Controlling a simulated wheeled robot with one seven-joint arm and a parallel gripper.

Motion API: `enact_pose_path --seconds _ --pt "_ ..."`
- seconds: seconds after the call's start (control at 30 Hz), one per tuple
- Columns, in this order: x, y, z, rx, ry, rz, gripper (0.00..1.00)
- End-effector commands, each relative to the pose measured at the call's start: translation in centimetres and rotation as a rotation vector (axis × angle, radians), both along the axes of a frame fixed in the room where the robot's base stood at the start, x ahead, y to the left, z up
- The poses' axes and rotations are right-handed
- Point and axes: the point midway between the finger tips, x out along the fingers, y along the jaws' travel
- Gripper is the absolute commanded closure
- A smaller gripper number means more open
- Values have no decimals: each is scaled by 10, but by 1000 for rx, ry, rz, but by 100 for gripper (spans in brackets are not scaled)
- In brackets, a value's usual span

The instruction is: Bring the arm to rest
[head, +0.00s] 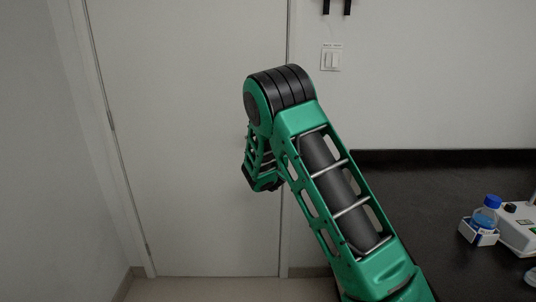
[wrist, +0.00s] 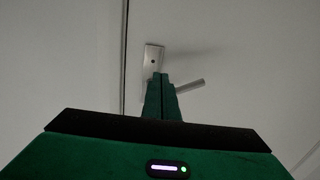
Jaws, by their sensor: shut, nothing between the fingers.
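My green and black arm (head: 335,190) rises from the lower right of the head view and bends at a thick black joint near the middle. Beyond that joint a part of it hangs down, in front of the white door (head: 190,140). My gripper's fingertips cannot be made out in the head view. In the wrist view my gripper (wrist: 161,78) points away from the camera, its two green fingers shut together and empty. A metal door handle (wrist: 190,86) and its plate (wrist: 153,57) show behind the fingers; whether they touch cannot be told.
A black counter (head: 425,210) runs along the right. On it a blue-capped bottle (head: 486,212) sits in a white holder, beside a white device (head: 521,232). A light switch (head: 332,58) is on the wall. The floor at the left is clear.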

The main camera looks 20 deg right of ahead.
Motion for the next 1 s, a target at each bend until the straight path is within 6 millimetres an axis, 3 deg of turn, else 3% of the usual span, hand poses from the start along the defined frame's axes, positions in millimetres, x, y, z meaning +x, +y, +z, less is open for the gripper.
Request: enact_pose_path --seconds 0.2,0.47,0.57,0.67,0.77,0.9,1.0 --pt "-32 13 3 -1 -2 1 100" --pt "-43 15 3 1 -3 -2 100" --pt "-47 5 6 7 6 -22 100" --pt "-60 -20 12 25 42 -84 100" --pt "-86 -58 19 62 112 -181 100" --pt "-137 -108 22 129 247 -315 100" --pt "-179 -135 20 182 352 -391 100"
